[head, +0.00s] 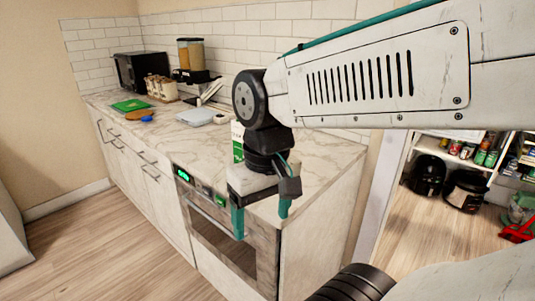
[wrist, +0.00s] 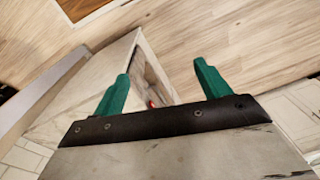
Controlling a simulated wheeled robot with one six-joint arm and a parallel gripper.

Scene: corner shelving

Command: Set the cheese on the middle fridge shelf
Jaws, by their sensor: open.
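My gripper (head: 261,215) is open, with teal fingers apart and nothing seen between them. It hangs in front of the counter's near corner, by the oven, in the head view. In the wrist view my gripper (wrist: 161,75) points toward the wood floor and a pale cabinet edge, and its jaws are empty. I cannot make out the cheese in either view. No fridge or middle fridge shelf can be made out either. My arm hides part of the counter and wall.
The marble counter (head: 320,163) holds a green board (head: 130,105), a pale container (head: 196,117), a green-and-white carton (head: 237,142) and a black microwave (head: 140,70). An oven (head: 225,240) sits below. At right, open shelving (head: 465,160) stands above black appliances (head: 429,174). Floor at left is clear.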

